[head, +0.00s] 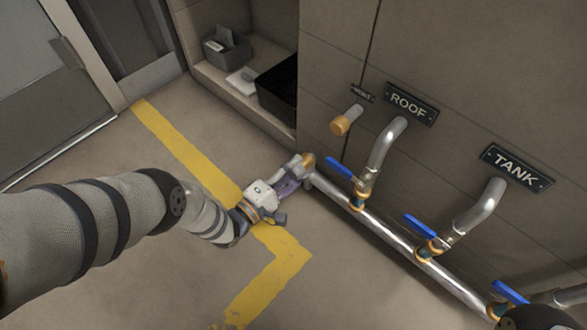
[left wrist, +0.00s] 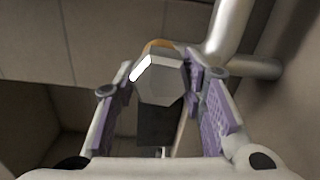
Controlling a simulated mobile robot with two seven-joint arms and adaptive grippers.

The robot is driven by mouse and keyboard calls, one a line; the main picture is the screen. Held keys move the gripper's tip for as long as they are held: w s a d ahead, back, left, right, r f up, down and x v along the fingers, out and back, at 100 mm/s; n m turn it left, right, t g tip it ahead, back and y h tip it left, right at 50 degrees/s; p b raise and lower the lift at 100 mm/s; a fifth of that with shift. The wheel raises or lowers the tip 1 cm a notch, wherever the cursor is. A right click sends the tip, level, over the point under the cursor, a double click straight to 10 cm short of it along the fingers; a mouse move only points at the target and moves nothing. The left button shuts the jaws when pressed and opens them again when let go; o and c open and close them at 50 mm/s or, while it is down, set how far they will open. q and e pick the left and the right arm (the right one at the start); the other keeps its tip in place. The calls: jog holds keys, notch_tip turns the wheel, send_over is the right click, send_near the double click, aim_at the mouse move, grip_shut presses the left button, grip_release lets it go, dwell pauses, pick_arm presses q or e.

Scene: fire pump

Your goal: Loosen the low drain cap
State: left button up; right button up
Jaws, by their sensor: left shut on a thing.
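The drain cap (left wrist: 160,82) is a grey faceted cap with a brass-coloured part behind it, at the low left end of the pipe. My left gripper (head: 296,172) reaches it from the left, low above the floor. In the left wrist view its purple-padded fingers (left wrist: 161,92) stand on both sides of the cap, and the gripper is shut on it. In the head view the fingers mostly hide the cap, and the brass collar (head: 309,160) shows just beyond them. My right gripper is not in view.
A silver pipe (head: 390,242) runs low along the wall with several blue-handled valves (head: 340,168). Branch pipes rise below the ROOF (head: 409,104) and TANK (head: 515,167) signs. A brass-capped stub (head: 345,121) sticks out under another sign. An alcove holds a black bin (head: 279,92). The floor left of the pipe is clear.

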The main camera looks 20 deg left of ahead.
pick_arm(q)
jog(key=shift+d+n, duration=0.1)
jog(key=shift+n, duration=1)
jog(key=o, duration=1.2)
jog(key=shift+c, duration=0.2)
jog(key=v, duration=1.2)
